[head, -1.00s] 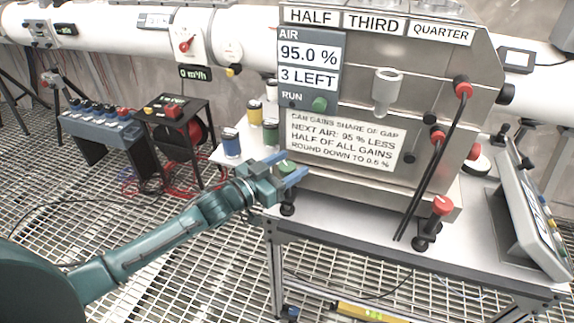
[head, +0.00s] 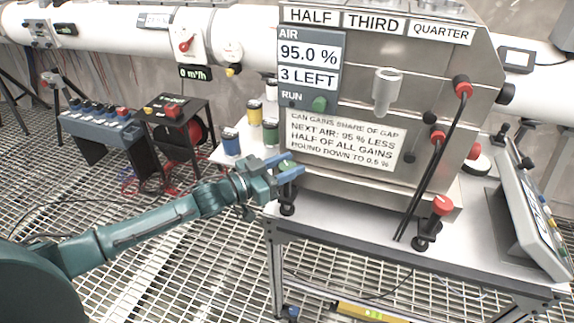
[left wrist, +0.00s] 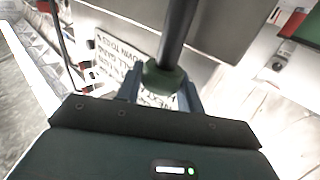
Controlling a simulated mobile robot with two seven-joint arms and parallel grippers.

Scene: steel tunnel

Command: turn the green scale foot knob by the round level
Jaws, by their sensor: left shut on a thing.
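The green scale foot knob (head: 286,167) tops a dark foot at the front left corner of the steel cabinet. My left gripper (head: 289,169) has its blue fingers on either side of the knob and is shut on it. In the left wrist view the green knob (left wrist: 163,79) sits between the two fingers (left wrist: 160,92), with a dark stem running up from it in the picture. The fingers hide part of the knob. I cannot make out a round level for certain. My right gripper is not in view.
The steel cabinet (head: 340,180) stands close behind the fingers on a bench (head: 340,225). Several capped jars (head: 231,143) stand just left of the knob. A red knob (head: 442,206) is on another foot at right. Black cables hang down the cabinet front.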

